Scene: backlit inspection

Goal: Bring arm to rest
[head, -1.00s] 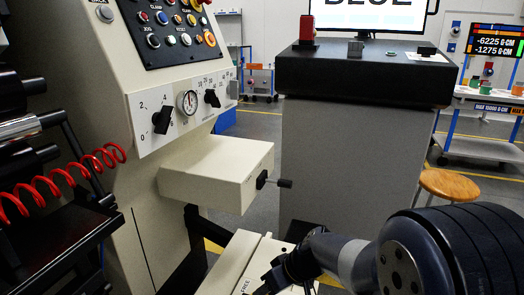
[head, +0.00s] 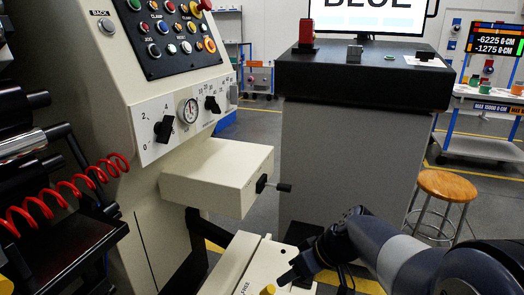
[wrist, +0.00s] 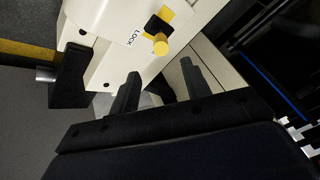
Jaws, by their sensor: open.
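My gripper (wrist: 160,90) is open and empty in the wrist view, its two dark fingers apart. A yellow knob (head: 268,290) shows at the bottom edge there. The fingertips are hard to make out in the head view.
A cream box (head: 215,175) with a black handle juts from the machine on the left. A control panel (head: 170,32) and a red coiled hose (head: 60,200) are further left. A dark-topped grey cabinet (head: 360,80) stands behind. A wooden stool (head: 447,186) is at right.

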